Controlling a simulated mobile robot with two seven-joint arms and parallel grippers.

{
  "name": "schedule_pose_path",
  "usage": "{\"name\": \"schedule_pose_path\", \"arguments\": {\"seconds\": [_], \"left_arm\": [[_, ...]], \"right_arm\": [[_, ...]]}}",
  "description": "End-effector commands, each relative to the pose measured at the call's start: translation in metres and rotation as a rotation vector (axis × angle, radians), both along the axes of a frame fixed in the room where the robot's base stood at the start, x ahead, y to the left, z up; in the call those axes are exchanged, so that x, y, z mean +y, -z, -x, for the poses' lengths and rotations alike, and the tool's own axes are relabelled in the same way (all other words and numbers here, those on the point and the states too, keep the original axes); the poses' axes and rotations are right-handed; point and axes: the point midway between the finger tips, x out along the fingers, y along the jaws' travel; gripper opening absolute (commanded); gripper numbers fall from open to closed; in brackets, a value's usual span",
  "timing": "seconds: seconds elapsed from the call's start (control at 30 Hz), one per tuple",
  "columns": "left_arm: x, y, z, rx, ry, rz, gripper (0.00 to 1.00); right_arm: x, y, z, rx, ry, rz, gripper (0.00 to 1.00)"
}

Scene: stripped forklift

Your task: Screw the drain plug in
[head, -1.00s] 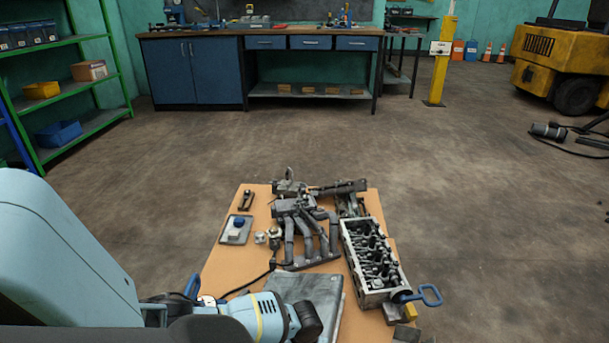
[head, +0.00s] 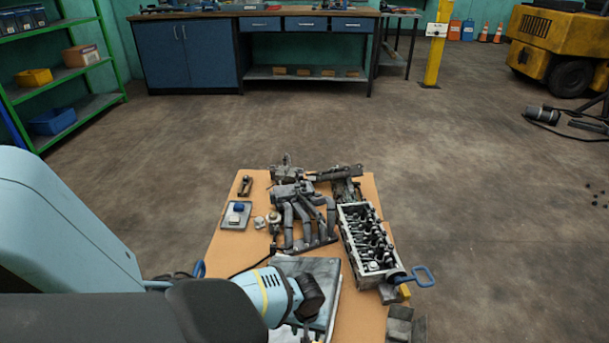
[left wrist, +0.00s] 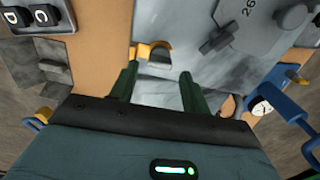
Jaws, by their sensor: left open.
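I cannot make out the drain plug for certain. In the left wrist view, my left gripper (left wrist: 159,70) is open, its two dark green fingers apart with nothing clearly held. The fingers point at a grey metal part (left wrist: 165,92) on the orange-brown tabletop (left wrist: 95,38). A yellow hook-shaped piece (left wrist: 150,50) lies just beyond the fingertips; whether it touches them is unclear. In the head view my left wrist is over the near end of the table, above a flat grey metal part (head: 328,275), and hides the fingers. My right gripper is not in view.
A cylinder head (head: 366,240) and a blue handle (head: 420,277) are at the table's right edge. A manifold-like part (head: 298,222) stands mid-table. A small plate with a blue-topped piece (head: 238,208) is at left.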

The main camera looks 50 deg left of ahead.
Motion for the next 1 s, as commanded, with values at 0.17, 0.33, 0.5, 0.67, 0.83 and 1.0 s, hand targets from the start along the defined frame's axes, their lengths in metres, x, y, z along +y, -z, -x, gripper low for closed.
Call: {"name": "schedule_pose_path", "arguments": {"seconds": [0.17, 0.33, 0.5, 0.67, 0.83, 1.0], "left_arm": [[0.0, 0.001, 0.001, 0.001, 0.0, 0.0, 0.47], [0.0, 0.001, 0.001, 0.001, 0.0, 0.0, 0.69], [0.0, 0.001, 0.0, 0.001, 0.0, 0.0, 0.73], [0.0, 0.001, 0.0, 0.001, 0.0, -0.001, 0.73], [0.0, -0.019, -0.001, -0.003, 0.0, 0.0, 0.73], [0.0, -0.048, -0.001, -0.003, 0.001, 0.0, 0.73]], "right_arm": [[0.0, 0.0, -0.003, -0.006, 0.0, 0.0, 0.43], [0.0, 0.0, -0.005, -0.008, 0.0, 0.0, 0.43], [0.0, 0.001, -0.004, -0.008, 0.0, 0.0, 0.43], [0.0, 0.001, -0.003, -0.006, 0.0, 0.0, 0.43], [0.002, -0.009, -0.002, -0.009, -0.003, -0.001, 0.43], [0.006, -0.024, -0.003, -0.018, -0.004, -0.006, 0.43]]}}
